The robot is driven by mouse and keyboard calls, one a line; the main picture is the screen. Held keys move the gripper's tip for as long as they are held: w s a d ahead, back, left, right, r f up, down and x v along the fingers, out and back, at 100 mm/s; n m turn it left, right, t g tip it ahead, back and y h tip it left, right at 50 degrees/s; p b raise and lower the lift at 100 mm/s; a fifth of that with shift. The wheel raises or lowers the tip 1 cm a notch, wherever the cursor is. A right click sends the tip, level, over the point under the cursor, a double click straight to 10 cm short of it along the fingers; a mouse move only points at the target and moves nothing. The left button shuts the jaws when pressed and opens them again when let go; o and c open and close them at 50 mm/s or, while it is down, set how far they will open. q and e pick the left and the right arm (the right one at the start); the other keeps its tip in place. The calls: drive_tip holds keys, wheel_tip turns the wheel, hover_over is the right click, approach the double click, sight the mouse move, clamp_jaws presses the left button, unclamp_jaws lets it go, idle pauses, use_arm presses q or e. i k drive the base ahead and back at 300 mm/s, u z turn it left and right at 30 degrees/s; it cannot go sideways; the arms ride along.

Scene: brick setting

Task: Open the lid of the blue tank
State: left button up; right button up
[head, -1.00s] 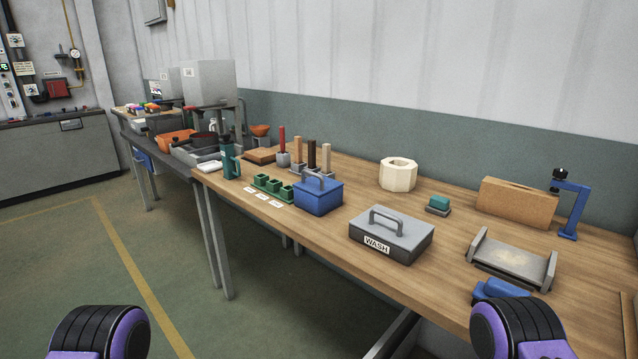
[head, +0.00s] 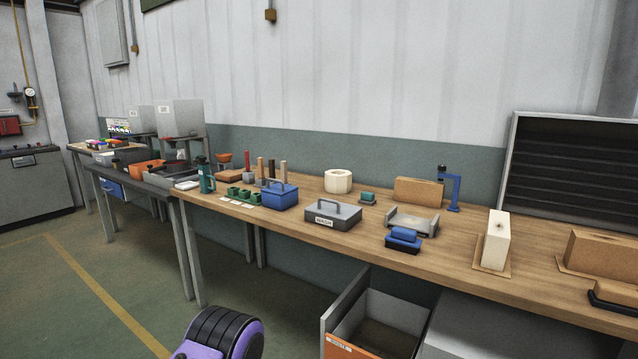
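The blue tank (head: 281,201) is a small blue box on the wooden workbench, left of the middle in the head view. Its blue lid is on and carries an arched handle (head: 275,184). Just to its right stands a grey box (head: 333,216) with a label on its front and a handle on its lid. A black and purple part of my own body shows at the bottom edge. Neither gripper is in view, and nothing touches the tank.
The wooden bench (head: 466,257) runs along the wall. Small green containers (head: 243,195) stand left of the tank, with upright coloured pieces behind it. A white ring-shaped block (head: 338,181) stands farther back. Below the bench is an open grey bin (head: 345,300). Floor lies clear at the left.

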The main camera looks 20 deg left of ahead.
sight(280, 189)
drive_tip(key=u, duration=0.7)
drive_tip(key=i, duration=0.45)
drive_tip(key=u, duration=0.85)
drive_tip(key=i, duration=1.5)
drive_tip(key=z, duration=0.75)
